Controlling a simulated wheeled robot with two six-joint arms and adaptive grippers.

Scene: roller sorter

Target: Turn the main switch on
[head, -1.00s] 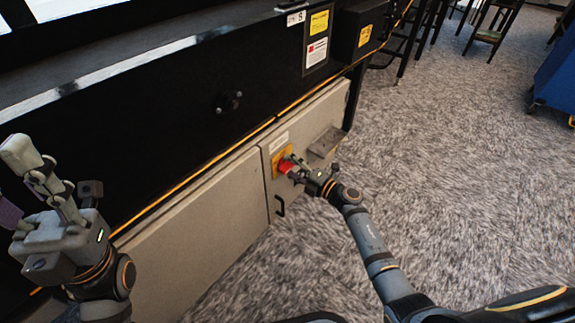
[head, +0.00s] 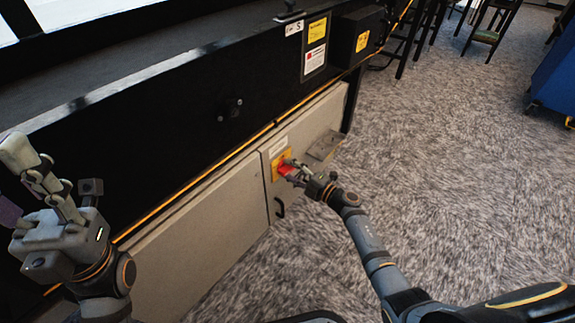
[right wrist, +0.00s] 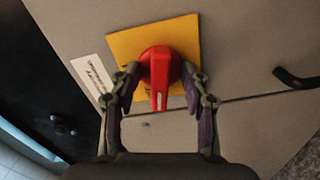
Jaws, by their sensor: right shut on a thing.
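The main switch is a red rotary knob (head: 285,171) on a square yellow plate (head: 276,157), on the front of a beige cabinet door. In the right wrist view the red knob (right wrist: 160,75) has its raised grip pointing down the picture, between my fingers, with a pale line on it. The yellow plate (right wrist: 125,48) looks tilted there. My right gripper (head: 295,172) is shut on the knob, one finger on each side (right wrist: 160,96). My left gripper (head: 18,180) is raised at the left edge, its fingers apart and nothing seen between them.
A black door handle (head: 280,207) sits below the switch, and a grey box or ledge (head: 325,144) juts out to its right. The black machine side (head: 190,130) stands above the cabinet. Carpet (head: 440,170) to the right is clear.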

